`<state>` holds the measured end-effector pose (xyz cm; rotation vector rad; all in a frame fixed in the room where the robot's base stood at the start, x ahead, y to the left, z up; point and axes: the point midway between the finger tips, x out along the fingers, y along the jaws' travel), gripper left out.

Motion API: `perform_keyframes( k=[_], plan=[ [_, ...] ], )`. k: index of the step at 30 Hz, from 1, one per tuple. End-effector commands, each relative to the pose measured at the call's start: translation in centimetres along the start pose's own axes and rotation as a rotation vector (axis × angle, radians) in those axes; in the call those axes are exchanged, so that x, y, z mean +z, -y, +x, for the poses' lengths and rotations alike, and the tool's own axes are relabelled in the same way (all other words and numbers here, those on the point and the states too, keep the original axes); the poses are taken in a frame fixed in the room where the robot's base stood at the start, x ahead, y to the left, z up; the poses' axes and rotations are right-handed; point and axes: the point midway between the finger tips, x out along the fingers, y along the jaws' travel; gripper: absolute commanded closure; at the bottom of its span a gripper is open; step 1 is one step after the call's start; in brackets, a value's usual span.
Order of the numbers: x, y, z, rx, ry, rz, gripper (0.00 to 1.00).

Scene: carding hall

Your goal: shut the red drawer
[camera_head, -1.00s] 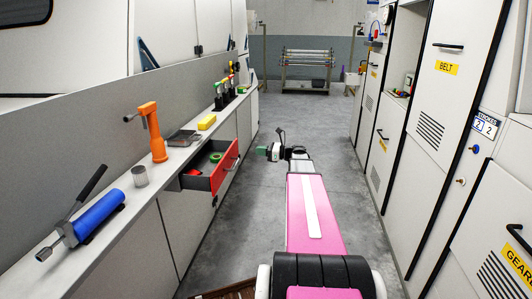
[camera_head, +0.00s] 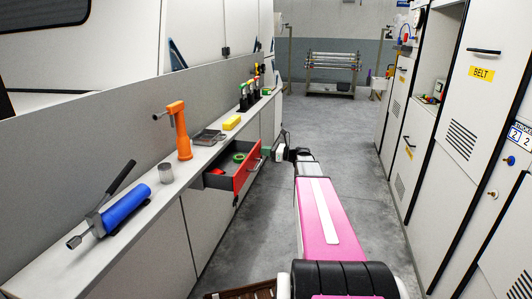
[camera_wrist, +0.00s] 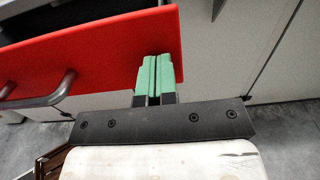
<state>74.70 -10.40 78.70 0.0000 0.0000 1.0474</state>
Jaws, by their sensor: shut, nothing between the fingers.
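The red drawer (camera_head: 248,170) stands open, pulled out from the long grey cabinet under the counter. A green ring (camera_head: 238,157) and a small red item (camera_head: 218,171) lie inside it. Its red front (camera_wrist: 100,52) fills the upper left of the wrist view, with a grey bar handle (camera_wrist: 40,100) at the left. My gripper (camera_wrist: 157,58) is shut and empty. Its green fingertips are at the right part of the red front, clear of the handle; I cannot tell whether they touch it. In the head view my gripper (camera_head: 266,153) is small and partly hidden.
The counter holds a blue cylinder tool (camera_head: 125,207), a metal cup (camera_head: 166,173), an orange tool (camera_head: 181,133), a grey tray (camera_head: 208,137) and a yellow block (camera_head: 232,122). White cabinets (camera_head: 468,130) line the right side. The grey aisle floor (camera_head: 330,130) is clear.

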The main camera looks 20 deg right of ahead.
Motion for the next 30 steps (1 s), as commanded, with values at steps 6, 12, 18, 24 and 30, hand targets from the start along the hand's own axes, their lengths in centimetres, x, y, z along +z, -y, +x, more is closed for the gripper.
perform_keyframes(
  k=[6,12,18,24,30],
  plan=[
    [0.0,0.1,2.6,0.002,0.0,0.0,1.0],
    [0.0,0.1,7.2,0.002,0.001,0.0,1.0],
    [0.0,0.1,11.3,0.002,0.001,0.0,1.0],
    [0.0,0.0,13.0,0.001,0.0,0.0,1.0],
    [0.0,0.0,13.3,0.002,0.001,0.0,1.0]
  ],
)
